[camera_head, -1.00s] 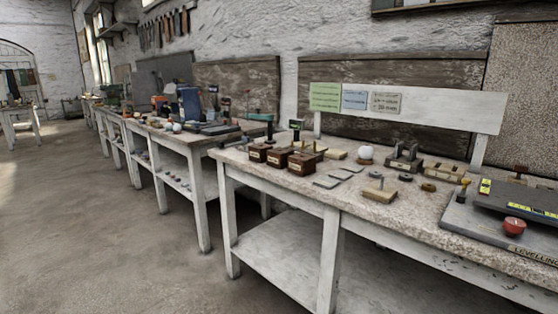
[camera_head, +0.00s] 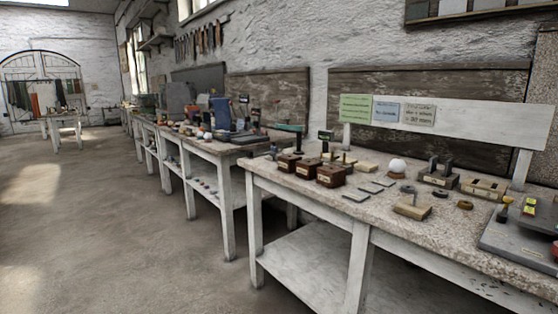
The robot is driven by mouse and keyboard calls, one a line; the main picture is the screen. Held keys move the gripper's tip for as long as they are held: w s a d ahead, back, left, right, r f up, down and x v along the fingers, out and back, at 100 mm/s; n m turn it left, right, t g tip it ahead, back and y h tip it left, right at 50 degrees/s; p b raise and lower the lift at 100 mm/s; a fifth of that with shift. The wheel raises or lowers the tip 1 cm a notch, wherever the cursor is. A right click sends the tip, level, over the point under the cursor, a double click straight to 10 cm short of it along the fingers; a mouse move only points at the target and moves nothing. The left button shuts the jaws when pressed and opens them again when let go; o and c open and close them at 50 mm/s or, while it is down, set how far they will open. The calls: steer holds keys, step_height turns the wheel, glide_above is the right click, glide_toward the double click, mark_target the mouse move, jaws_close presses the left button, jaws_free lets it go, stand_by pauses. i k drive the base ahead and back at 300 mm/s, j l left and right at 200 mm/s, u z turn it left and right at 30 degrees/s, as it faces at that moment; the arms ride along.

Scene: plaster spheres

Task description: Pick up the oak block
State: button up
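Several small wooden pieces stand on the near workbench, and I cannot tell for sure which is the oak block. A light wooden block with a peg (camera_head: 412,211) lies near the front middle of the bench top. A plain pale block (camera_head: 366,167) lies further back. Dark brown labelled blocks (camera_head: 331,176) stand in a group at the bench's left end. A light labelled wooden piece (camera_head: 484,188) lies to the right. My gripper is not in view.
The near workbench (camera_head: 300,203) has a speckled top, white legs and a low shelf. A white sphere (camera_head: 397,166), flat grey plates (camera_head: 356,195) and a grey levelling board (camera_head: 525,245) are on it. More benches recede to the left. The floor (camera_head: 110,220) at left is clear.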

mark_target(306, 169)
steer(key=i+j, duration=0.1)
steer(key=i, duration=0.35)
steer(key=i+j+z, duration=0.1)
steer(key=i, duration=0.4)
steer(key=i+j+z, duration=0.1)
steer(key=i, duration=0.35)
steer(key=i+j, duration=0.15)
steer(key=i, duration=0.3)
steer(key=i+j+z, duration=0.1)
steer(key=i, duration=0.35)
steer(key=j, duration=0.1)
